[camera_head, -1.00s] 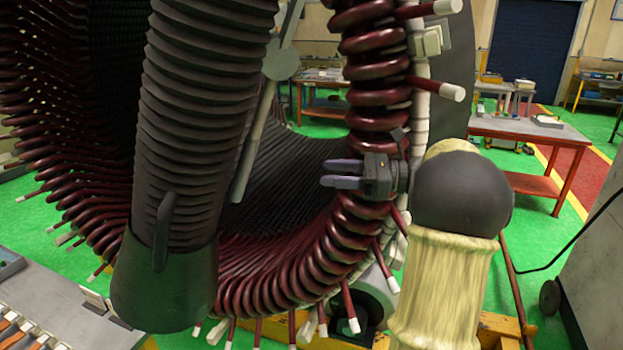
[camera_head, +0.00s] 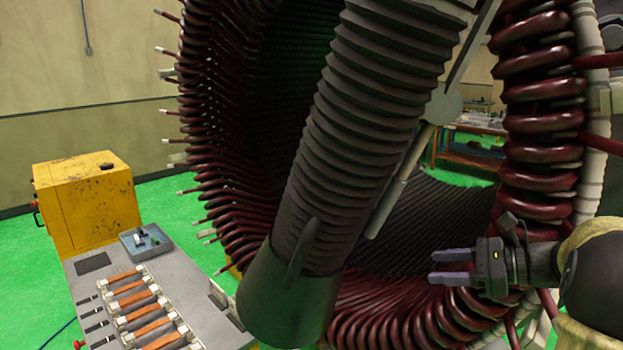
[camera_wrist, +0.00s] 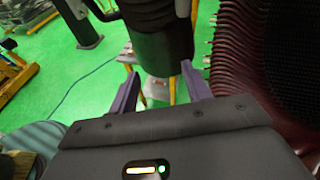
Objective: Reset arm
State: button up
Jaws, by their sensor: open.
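My gripper (camera_head: 453,268) is at the right of the head view, in front of the lower right part of the stator. Its two fingers point left and stand apart, with nothing between them. The stator (camera_head: 540,121) is a large ring of dark red coils with pale lead ends around a black ribbed bore. In the wrist view my gripper (camera_wrist: 158,88) shows its two purple fingers spread, with the stator coils (camera_wrist: 232,70) to the right. Whether the gripper touches the coils cannot be told.
A grey workbench (camera_head: 93,262) at the lower left holds a rack of orange and grey bars (camera_head: 146,312) and a small blue-grey tray (camera_head: 146,241). A yellow cabinet (camera_head: 87,205) stands behind it. Green floor (camera_head: 180,192) is open around them.

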jog(key=s+a+f+n+g+h, duration=0.2)
jog(key=s+a+f+n+h, duration=0.4)
jog(key=f+n, duration=0.4)
jog(key=s+a+f+n+g+h, duration=0.2)
jog(key=s+a+f+n+h, duration=0.4)
jog(key=s+f+n, duration=0.2)
notch_tip(320, 180, down, 3)
jog(key=n, duration=0.4)
jog(key=shift+s+h, duration=0.3)
